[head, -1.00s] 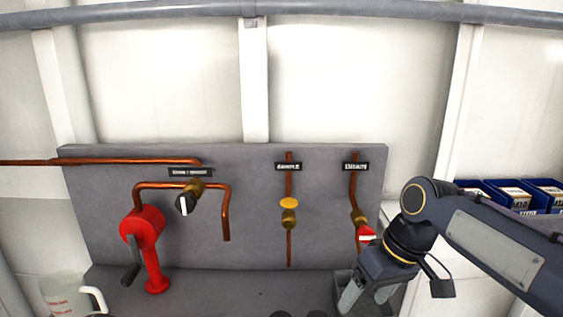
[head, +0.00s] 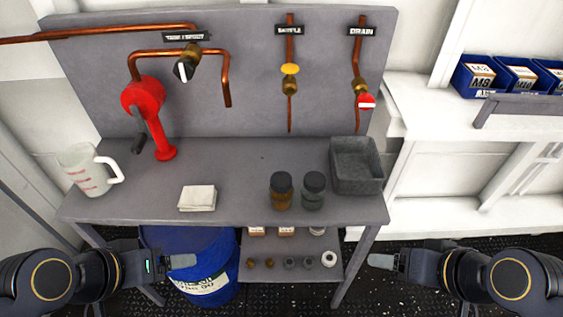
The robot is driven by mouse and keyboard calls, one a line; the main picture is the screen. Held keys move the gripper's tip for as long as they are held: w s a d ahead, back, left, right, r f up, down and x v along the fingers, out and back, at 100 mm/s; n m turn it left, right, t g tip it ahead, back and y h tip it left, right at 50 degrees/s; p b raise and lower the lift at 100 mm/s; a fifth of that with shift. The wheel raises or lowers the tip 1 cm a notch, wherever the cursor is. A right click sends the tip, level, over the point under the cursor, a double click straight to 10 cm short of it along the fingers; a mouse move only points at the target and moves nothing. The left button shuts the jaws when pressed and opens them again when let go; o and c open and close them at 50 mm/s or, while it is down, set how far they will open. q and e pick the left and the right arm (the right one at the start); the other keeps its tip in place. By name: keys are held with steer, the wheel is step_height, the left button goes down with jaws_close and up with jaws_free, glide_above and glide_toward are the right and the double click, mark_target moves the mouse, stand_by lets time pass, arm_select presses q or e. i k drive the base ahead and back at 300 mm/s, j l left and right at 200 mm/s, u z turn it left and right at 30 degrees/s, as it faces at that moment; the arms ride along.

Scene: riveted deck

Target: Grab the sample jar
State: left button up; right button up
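Two small jars with dark lids stand upright side by side on the grey bench. The left jar (head: 282,192) has brown-amber contents. The right jar (head: 313,192) looks dark grey-green. No readable label shows which one is the sample jar. My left gripper (head: 182,261) is in front of the bench at lower left, apart from the jars. My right gripper (head: 382,261) is at lower right, also apart from them. Both are seen edge-on, so their finger gap cannot be made out. Neither visibly holds anything.
The bench (head: 240,160) also carries a measuring jug (head: 82,170), white cloths (head: 197,198), a red hand pump (head: 143,100) and a grey bin (head: 357,166) right of the jars. Copper pipes with valves stand behind. A blue drum (head: 190,250) and lower shelf (head: 290,275) are below.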

mark_target(280, 202)
steer(key=j+z, duration=0.15)
steer(key=j, duration=1.45)
steer(key=i, duration=0.05)
